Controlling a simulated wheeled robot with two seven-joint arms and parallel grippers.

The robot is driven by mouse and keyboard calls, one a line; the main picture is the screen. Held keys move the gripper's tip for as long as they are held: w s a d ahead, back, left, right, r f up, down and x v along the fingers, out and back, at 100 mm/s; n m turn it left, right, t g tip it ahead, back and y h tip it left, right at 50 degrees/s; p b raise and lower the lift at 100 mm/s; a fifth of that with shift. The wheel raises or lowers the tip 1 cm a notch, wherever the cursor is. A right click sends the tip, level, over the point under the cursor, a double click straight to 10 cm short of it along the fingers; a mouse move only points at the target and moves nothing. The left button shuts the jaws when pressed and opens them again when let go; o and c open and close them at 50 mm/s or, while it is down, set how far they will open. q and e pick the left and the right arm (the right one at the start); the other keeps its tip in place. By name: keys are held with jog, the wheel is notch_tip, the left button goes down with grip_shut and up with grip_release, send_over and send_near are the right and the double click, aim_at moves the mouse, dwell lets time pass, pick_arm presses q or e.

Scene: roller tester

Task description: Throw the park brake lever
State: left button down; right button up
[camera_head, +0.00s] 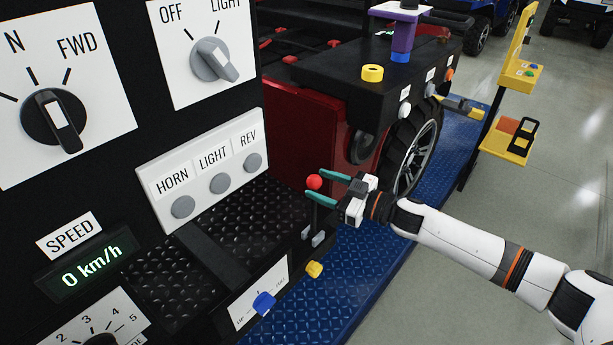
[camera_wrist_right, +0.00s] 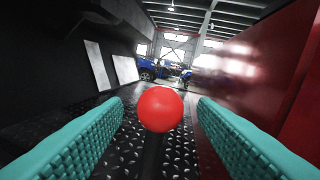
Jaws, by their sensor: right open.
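The park brake lever, a dark stick with a red ball knob (camera_head: 314,182), stands beside the red body panel in the head view. In the right wrist view its red knob (camera_wrist_right: 160,108) is centred between the fingers, with the dark shaft below it. My right gripper (camera_head: 328,185) is open, its teal fingers reaching to either side of the knob. In the wrist view a gap shows between the knob and each finger. The lower shaft is partly hidden in the head view. My left gripper is not in view.
A control panel with a HORN button (camera_head: 183,208), a speed display (camera_head: 84,266) and rotary knobs (camera_head: 53,117) fills the left. A red panel (camera_head: 300,135) and wheel (camera_head: 412,150) stand behind the gripper. A blue textured platform (camera_head: 345,285) lies below.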

jog(key=shift+x, duration=2.35)
